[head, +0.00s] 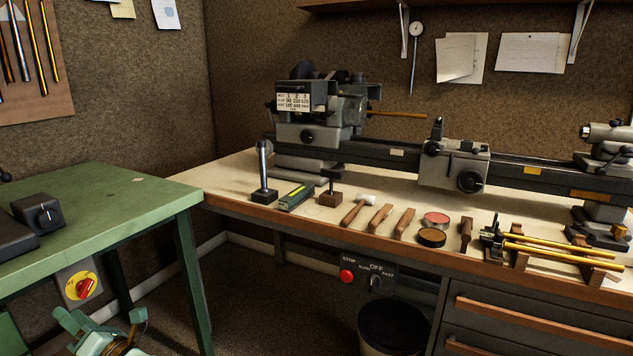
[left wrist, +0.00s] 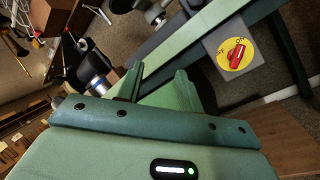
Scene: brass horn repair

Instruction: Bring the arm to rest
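My left gripper (head: 104,326) shows at the bottom left of the head view, low beside the green table. Its pale green fingers stand apart. In the left wrist view my left gripper (left wrist: 159,77) has its two fingers apart, with no held object visible between them. A small brownish shape shows by the gripper's lower part in the head view, too unclear to name. My right gripper is in neither view.
The green table (head: 110,205) stands close to the left gripper, with a red rotary switch (head: 85,287) on its side. The workbench (head: 235,180) carries a lathe (head: 455,163), hand tools, tins and brass tubes (head: 560,252). A dark bin (head: 393,325) stands below.

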